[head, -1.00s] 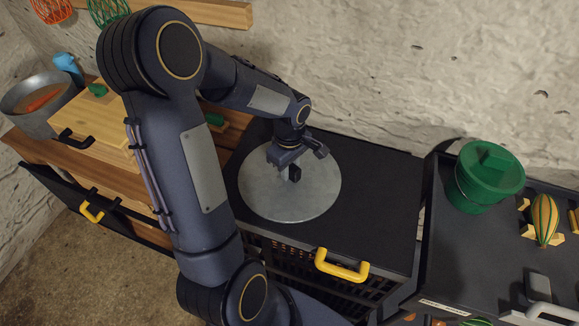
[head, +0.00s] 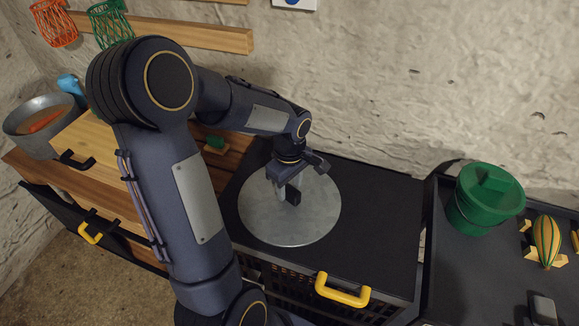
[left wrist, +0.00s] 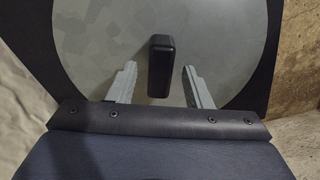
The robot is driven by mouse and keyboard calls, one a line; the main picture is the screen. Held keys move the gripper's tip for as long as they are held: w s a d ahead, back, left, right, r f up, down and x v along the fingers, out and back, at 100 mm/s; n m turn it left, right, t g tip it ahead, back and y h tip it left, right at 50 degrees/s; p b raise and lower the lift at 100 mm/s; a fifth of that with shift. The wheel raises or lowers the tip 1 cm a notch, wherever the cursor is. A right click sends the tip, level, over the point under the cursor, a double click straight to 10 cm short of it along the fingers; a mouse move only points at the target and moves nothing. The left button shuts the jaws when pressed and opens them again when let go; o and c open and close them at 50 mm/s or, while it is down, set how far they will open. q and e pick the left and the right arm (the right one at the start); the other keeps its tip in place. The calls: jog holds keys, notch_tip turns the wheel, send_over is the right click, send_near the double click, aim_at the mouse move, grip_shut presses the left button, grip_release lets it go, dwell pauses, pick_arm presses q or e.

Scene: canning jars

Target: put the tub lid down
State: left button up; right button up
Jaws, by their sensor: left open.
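The tub lid (head: 300,228) is a round grey metal disc with a black bar handle (head: 293,195). It lies flat on the black worktop (head: 375,215). In the left wrist view the lid (left wrist: 100,50) fills most of the picture, and its handle (left wrist: 160,66) stands between my fingers. My left gripper (head: 286,190) is over the lid's middle. In the left wrist view my left gripper (left wrist: 158,84) is open, with a gap between each finger and the handle. My right gripper is not in view.
A yellow handle (head: 342,291) is on the worktop's front. A green lidded bucket (head: 486,199) and a striped gourd (head: 546,241) stand on the dark surface at right. At left are a metal pot (head: 40,124) and a wooden box. A stone wall rises behind.

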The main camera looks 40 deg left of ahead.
aim_at(290, 188)
pick_arm(q)
notch_tip(290, 188, up, 8)
jog(key=shift+r, duration=0.25)
jog(key=s+d+r+m+t+h, duration=0.3)
jog(key=s+d+m+t, duration=0.2)
jog(key=s+d+m, duration=0.6)
jog(key=s+m, duration=0.4)
jog(key=shift+d+t+h, duration=0.3)
jog(key=shift+d+h, duration=0.05)
jog(key=shift+h, duration=0.05)
